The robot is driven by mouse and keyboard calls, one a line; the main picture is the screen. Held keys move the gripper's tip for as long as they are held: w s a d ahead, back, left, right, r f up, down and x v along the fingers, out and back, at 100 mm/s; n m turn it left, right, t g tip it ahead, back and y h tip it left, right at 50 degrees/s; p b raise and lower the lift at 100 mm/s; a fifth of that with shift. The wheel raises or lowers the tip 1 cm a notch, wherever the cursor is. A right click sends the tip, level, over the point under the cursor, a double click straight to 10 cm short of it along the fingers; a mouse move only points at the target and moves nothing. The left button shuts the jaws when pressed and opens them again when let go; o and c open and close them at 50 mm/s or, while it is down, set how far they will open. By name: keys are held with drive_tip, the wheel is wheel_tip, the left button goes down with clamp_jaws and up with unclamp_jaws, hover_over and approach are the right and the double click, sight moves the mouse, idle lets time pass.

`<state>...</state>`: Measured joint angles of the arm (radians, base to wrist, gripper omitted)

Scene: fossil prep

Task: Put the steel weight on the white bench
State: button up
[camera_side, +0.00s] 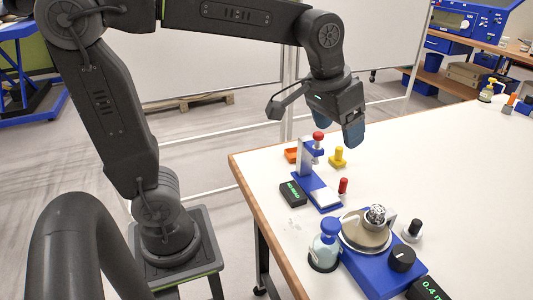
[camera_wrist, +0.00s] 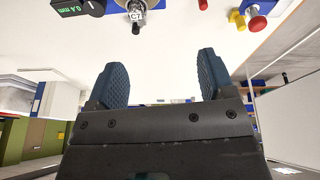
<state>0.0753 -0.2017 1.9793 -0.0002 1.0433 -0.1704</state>
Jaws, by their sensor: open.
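A shiny round metal piece (camera_side: 377,214), probably the steel weight, sits on a tan disc (camera_side: 352,236) on the blue device. The white bench (camera_side: 450,165) fills the right and middle of the side view; it also shows in the wrist view (camera_wrist: 165,50). My gripper (camera_side: 352,133) hangs above the bench, behind and well above the metal piece. In the wrist view its two blue-grey fingers (camera_wrist: 163,78) are wide apart with nothing between them.
A blue stand (camera_side: 305,160) with a red knob, a yellow piece (camera_side: 338,157), a red piece (camera_side: 342,186) and a black display box (camera_side: 292,193) stand near the left edge. A blue-topped bottle (camera_side: 325,247) and a black-topped piece (camera_side: 413,230) flank the disc.

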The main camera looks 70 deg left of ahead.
drive_tip(key=s+a+f+t, duration=0.1)
drive_tip(key=s+f, duration=0.1)
drive_tip(key=s, duration=0.4)
drive_tip(key=s+a+f+m+t, duration=0.1)
drive_tip(key=s+f, duration=0.1)
drive_tip(key=s, duration=0.5)
drive_tip(key=shift+a+f, duration=0.3)
